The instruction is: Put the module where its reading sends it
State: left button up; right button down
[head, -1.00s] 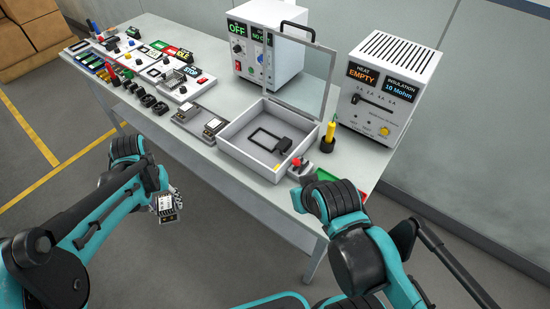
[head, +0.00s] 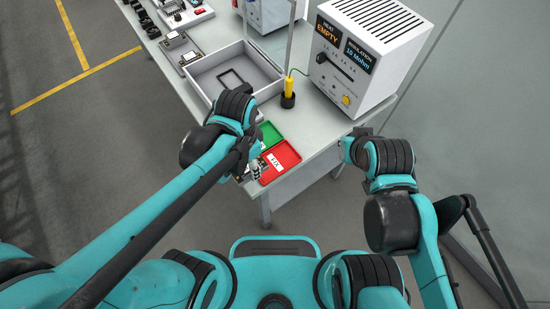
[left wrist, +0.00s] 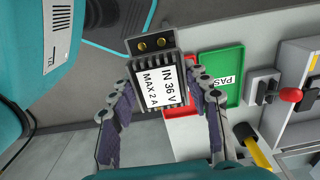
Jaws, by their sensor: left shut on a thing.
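The module (left wrist: 166,84) is a dark finned block with a white label reading IN 36 V, MAX 2 A, and two brass-coloured contacts on a plate at its end. My left gripper (left wrist: 161,92) is shut on it, a finger on each side. In the head view the left gripper is by the left edge of the red tray (head: 284,163), largely hidden by its arm. The red tray is marked FIX. The green tray (head: 270,135) behind it shows PAS in the left wrist view (left wrist: 220,62). My right arm's end (head: 346,149) is at the table's right edge; its fingers are unclear.
The tester (head: 365,50) reads HEAT EMPTY and INSULATION 10 Mohm. A yellow probe (head: 288,87) stands in a black holder before it. The grey open box (head: 205,82) lies left of it. Table room is free right of the trays.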

pick_arm(q)
jog(key=b, duration=0.4)
send_over(275, 163)
notch_tip(275, 163, down, 6)
jog(key=shift+w+f, duration=0.1)
jog(key=shift+f, duration=0.15)
jog(key=shift+f+b, duration=0.7)
jog(key=shift+f, duration=1.25)
jog(key=shift+f, duration=0.15)
jog(key=o, duration=1.4)
